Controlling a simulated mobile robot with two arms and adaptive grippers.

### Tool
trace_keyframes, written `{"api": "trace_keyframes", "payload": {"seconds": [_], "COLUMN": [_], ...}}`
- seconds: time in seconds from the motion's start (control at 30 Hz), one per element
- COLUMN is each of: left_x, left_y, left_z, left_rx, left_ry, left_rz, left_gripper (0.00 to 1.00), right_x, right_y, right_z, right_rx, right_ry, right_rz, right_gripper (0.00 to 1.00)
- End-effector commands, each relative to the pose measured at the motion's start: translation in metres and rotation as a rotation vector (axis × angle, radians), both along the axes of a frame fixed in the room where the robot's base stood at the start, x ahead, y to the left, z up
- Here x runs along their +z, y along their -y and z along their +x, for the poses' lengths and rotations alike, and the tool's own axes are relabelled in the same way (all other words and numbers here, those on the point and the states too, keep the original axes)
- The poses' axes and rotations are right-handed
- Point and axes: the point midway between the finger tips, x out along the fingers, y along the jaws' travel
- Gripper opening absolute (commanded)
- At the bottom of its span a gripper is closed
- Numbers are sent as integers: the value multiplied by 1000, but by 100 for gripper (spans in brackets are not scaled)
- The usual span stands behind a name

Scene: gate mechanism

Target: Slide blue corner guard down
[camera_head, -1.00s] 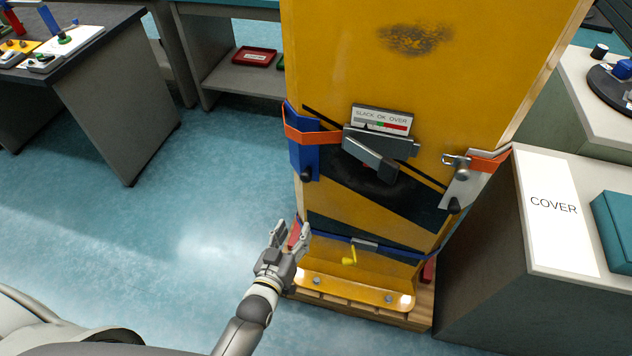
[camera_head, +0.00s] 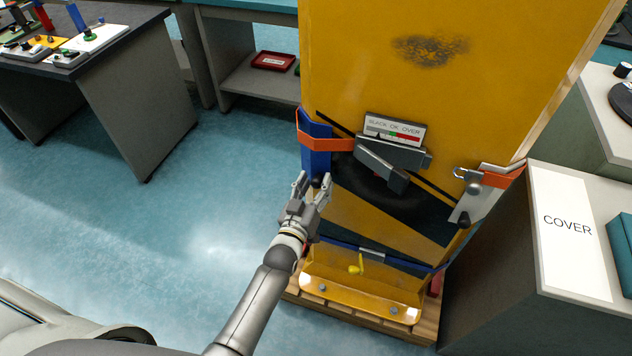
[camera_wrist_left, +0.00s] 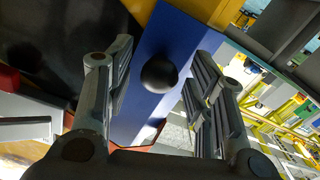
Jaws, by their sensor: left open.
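The blue corner guard (camera_head: 316,150) sits on the left front edge of the tall yellow cabinet (camera_head: 390,85), with an orange strap (camera_head: 328,143) across it. In the left wrist view the guard (camera_wrist_left: 178,48) carries a round black knob (camera_wrist_left: 159,74). My left gripper (camera_head: 313,183) is just below the guard, at its lower end in the head view. Its fingers (camera_wrist_left: 160,90) are open, one on each side of the knob, with gaps visible on both sides. Whether any fingertip touches the guard cannot be told. My right gripper is out of view.
A grey ratchet buckle (camera_head: 385,165) with a slack gauge (camera_head: 394,130) is on the strap. A white corner guard (camera_head: 476,195) with a clasp is at the right edge. A blue lower strap (camera_head: 345,244) and pallet (camera_head: 405,325) are below. Open floor lies left.

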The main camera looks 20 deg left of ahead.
Motion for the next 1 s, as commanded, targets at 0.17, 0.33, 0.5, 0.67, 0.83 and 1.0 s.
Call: {"api": "trace_keyframes", "payload": {"seconds": [0.17, 0.33, 0.5, 0.67, 0.83, 1.0], "left_x": [0, 0, 0, 0, 0, 0], "left_y": [0, 1, 1, 1, 1, 1], "left_z": [8, 8, 8, 8, 8, 8], "left_rx": [0, 0, 0, 0, 0, 0], "left_ry": [0, 0, 0, 0, 0, 0], "left_rz": [0, 0, 0, 0, 0, 0], "left_gripper": [49, 49, 36, 16, 0, 0], "right_x": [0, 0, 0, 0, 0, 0], "right_y": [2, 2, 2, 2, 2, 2], "right_z": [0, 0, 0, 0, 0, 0], "right_rx": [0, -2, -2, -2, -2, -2], "right_ry": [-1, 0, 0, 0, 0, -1], "right_rz": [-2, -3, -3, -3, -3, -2], "right_gripper": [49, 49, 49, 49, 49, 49]}}
